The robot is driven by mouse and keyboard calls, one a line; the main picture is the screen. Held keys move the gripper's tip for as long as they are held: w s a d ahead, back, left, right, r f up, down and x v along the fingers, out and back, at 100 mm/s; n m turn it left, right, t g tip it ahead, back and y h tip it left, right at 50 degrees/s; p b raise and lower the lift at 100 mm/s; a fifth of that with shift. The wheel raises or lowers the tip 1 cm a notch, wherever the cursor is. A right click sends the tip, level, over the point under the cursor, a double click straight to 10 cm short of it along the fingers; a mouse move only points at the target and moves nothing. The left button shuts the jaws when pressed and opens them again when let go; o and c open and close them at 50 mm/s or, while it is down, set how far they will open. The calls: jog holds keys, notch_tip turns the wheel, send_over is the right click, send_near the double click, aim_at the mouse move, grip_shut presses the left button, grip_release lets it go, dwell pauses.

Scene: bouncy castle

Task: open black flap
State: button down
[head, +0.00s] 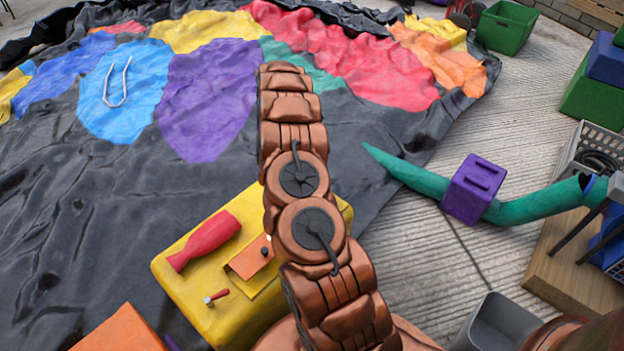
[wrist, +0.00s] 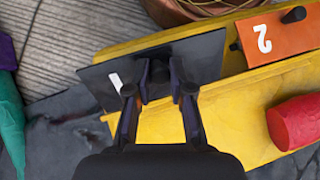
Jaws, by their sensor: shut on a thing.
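The black flap (wrist: 205,58) is a flat dark panel with a white mark, at the yellow box (wrist: 240,110) in the wrist view. It lies askew to the box, and its left end sticks out past the box's edge. My gripper (wrist: 160,84) is shut on the flap's dark knob, which is mostly hidden between the fingers. The orange flap (wrist: 285,36), marked 2 and with a black knob, sits beside it on the right. In the head view the yellow box (head: 178,285) shows left of my arm, which hides the black flap and my gripper.
A red bottle-like object (head: 205,241) and a small red peg (head: 216,296) lie on the yellow box. A crumpled black sheet with colored patches (head: 210,100) spreads behind. A green tube (head: 545,203) with a purple block (head: 473,188) is right. Bare paving (head: 430,270) lies between.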

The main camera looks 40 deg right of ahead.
jog(key=shift+w+r+g+p, duration=0.15)
jog(key=shift+w+g+p, duration=0.2)
jog(key=shift+g, duration=0.15)
dwell(0.4)
jog(key=c, duration=1)
grip_release()
jog(key=shift+s+b, duration=0.15)
jog(key=shift+b, duration=0.2)
